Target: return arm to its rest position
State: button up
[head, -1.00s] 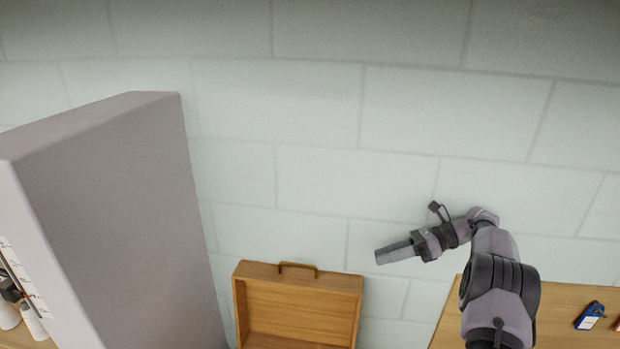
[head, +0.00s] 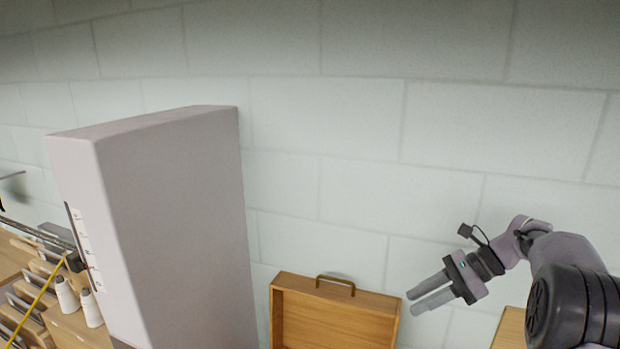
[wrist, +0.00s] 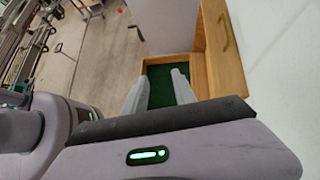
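My gripper (head: 430,293) is raised in front of the white block wall at the right of the head view, pointing left. Its two fingers are parted with nothing between them. In the wrist view the fingers (wrist: 158,88) show apart, with the green-lined inside of the wooden case beyond them. My arm runs from the gripper to the lower right corner of the head view.
An open wooden case (head: 335,312) with a handle stands below and left of the gripper. A tall grey cabinet (head: 180,220) stands left of it. A wooden tabletop (head: 510,328) shows at the lower right.

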jog(key=s+a+f+n+t+h+b, duration=0.1)
jog(key=s+a+f+n+h+b, duration=0.25)
jog(key=s+a+b, duration=0.35)
jog(key=s+a+f+n+h+b, duration=0.2)
jog(key=s+a+f+n+b, duration=0.25)
jog(key=s+b, duration=0.35)
jog(key=s+a+f+n+t+h+b, duration=0.1)
jog(key=s+f+n+t+h+b, duration=0.1)
jog(key=s+f+n+b, duration=0.5)
jog(key=s+f+t+b, duration=0.1)
jog(key=s+f+b, duration=0.1)
jog(key=s+f, duration=0.4)
jog(key=shift+s+a+f+n+t, duration=0.3)
jog(key=shift+s+a+n+t, duration=0.1)
jog(key=shift+s, duration=0.35)
jog(key=shift+h, duration=0.25)
